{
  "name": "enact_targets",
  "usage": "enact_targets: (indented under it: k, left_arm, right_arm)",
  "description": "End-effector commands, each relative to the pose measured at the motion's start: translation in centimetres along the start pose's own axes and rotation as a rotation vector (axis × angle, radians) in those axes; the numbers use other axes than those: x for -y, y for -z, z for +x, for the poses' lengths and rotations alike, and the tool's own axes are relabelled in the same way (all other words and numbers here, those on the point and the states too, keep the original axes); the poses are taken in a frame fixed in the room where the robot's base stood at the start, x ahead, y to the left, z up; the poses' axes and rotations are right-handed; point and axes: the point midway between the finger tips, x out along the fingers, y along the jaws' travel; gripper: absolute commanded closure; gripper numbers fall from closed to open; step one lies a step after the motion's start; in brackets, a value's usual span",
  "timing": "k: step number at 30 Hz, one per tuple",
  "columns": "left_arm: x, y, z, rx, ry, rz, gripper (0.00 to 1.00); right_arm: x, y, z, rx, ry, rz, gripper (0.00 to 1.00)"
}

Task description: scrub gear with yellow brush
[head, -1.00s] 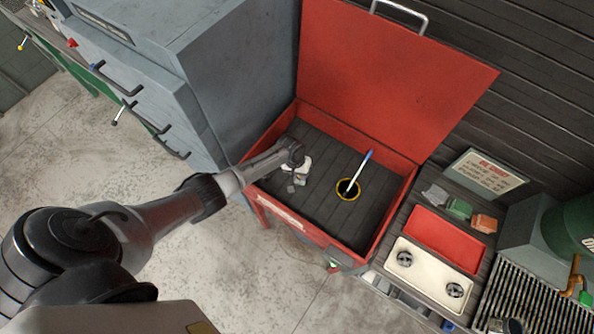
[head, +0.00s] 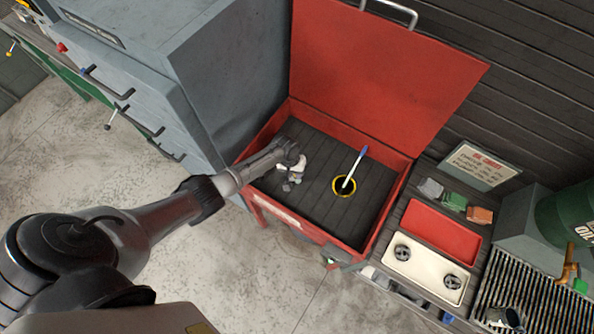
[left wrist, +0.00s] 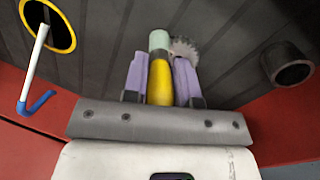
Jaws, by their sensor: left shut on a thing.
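My left gripper (head: 296,175) is low inside the red basin (head: 383,225), near its left side. In the left wrist view its two purple fingers (left wrist: 160,82) are shut on the yellow brush (left wrist: 160,80), a yellow handle with a pale green end (left wrist: 159,40) pointing away from the palm. A grey toothed gear (left wrist: 185,48) shows just beyond the fingertips, beside the green end; I cannot tell if they touch. In the head view the gear (head: 287,186) is a small grey shape on the dark slatted floor below the gripper. My right gripper is not in view.
A white and blue stick (head: 354,167) stands in a yellow-ringed hole (head: 344,187) right of the gripper. The red lid (head: 385,70) is open behind. A cream tray (head: 428,270) with two dark round parts and a red tray (head: 440,234) lie to the right.

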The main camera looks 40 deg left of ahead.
Motion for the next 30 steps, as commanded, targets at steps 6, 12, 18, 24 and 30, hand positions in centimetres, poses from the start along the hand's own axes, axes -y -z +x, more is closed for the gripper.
enact_targets:
  k: [6,12,18,24,30]
  left_arm:
    - [0.9,0.2,0.0,0.000,0.001,-0.002,0.98]
    - [1.4,0.4,-0.1,0.000,0.000,-0.001,0.98]
    - [0.8,0.2,0.1,0.000,-0.001,0.000,0.98]
    - [0.0,0.0,0.4,0.000,0.000,0.000,0.98]
    - [-0.6,-0.2,0.6,0.001,-0.001,-0.001,0.98]
  right_arm:
    - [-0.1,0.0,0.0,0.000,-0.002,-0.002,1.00]
    - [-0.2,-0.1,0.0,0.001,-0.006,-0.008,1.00]
    - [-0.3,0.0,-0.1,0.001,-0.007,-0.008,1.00]
    - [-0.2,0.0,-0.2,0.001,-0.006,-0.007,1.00]
    - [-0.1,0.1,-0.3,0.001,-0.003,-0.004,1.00]
